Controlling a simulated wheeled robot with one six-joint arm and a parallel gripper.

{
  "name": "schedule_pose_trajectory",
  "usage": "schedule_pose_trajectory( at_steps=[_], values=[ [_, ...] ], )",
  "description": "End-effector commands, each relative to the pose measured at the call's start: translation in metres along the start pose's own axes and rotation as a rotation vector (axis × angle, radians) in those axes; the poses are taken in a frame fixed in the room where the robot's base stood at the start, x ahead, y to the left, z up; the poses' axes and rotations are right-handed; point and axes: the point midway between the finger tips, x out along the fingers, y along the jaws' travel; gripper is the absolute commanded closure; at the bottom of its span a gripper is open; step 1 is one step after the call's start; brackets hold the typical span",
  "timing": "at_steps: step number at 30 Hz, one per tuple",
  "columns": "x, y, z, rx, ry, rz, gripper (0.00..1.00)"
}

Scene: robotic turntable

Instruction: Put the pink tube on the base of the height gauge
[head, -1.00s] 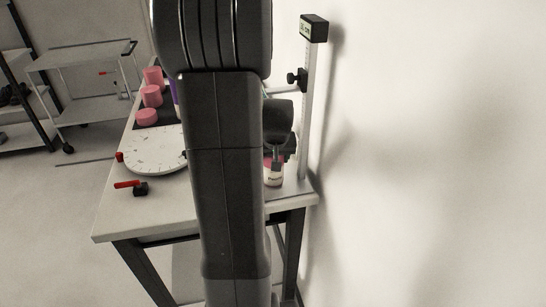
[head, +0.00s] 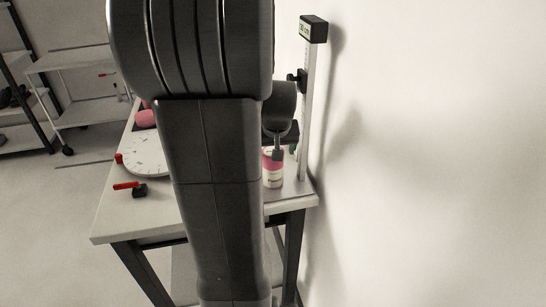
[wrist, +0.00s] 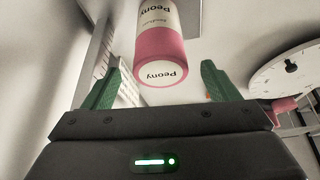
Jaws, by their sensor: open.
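The pink tube (head: 272,174) stands upright at the right end of the table, close to the height gauge post (head: 309,110). It has a pink top and a pale lower label. In the wrist view the tube (wrist: 162,45) shows its round pink-rimmed end, marked "Peony". My gripper (wrist: 162,82) is open, with its green fingers on either side of the tube's near end and gaps on both sides. In the head view my gripper (head: 280,152) is just above the tube and partly hidden by my arm. The gauge's base is mostly hidden, so I cannot tell whether the tube touches it.
A white round turntable dial (head: 146,156) is on the table left of my arm. A red-handled black item (head: 138,189) lies in front of it. A pink cylinder (head: 145,118) stands behind. The wall is close on the right.

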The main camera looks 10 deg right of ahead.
Motion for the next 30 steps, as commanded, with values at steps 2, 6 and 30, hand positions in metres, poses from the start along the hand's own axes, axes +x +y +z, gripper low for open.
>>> schedule_pose_trajectory(
  at_steps=[2, 6, 30],
  values=[
    [-0.016, 0.000, -0.001, 0.000, 0.006, 0.001, 0.19],
    [-0.038, 0.000, 0.000, 0.001, 0.003, 0.000, 0.19],
    [-0.061, 0.000, 0.000, 0.001, -0.001, 0.000, 0.19]
  ],
)
